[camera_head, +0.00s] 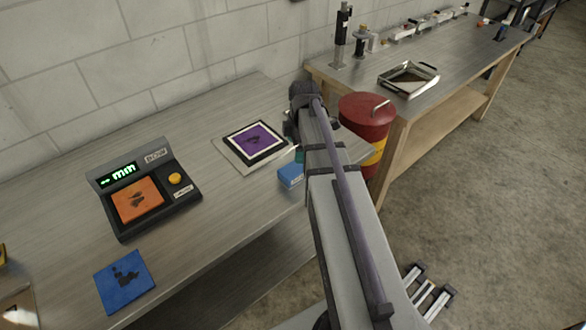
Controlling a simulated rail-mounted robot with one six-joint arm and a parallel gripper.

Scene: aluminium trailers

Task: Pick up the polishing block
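A small blue block (290,175) sits near the front edge of the near bench, just left of my arm. It is the most block-like thing here, but I cannot tell for sure that it is the polishing block. A sliver of something teal (300,156) shows behind it, mostly hidden by my arm. My arm reaches from the bottom of the picture up to a dark joint over the bench's right end. My gripper's fingers cannot be made out; the arm seems to hide them.
A purple pad (255,141) in a dark frame lies on a pale plate. A black device (184,197) with an orange pad and a blue square (124,281) lie to the left. A red can (367,119) stands at right, before a second bench (455,62) holding a metal tray (409,79).

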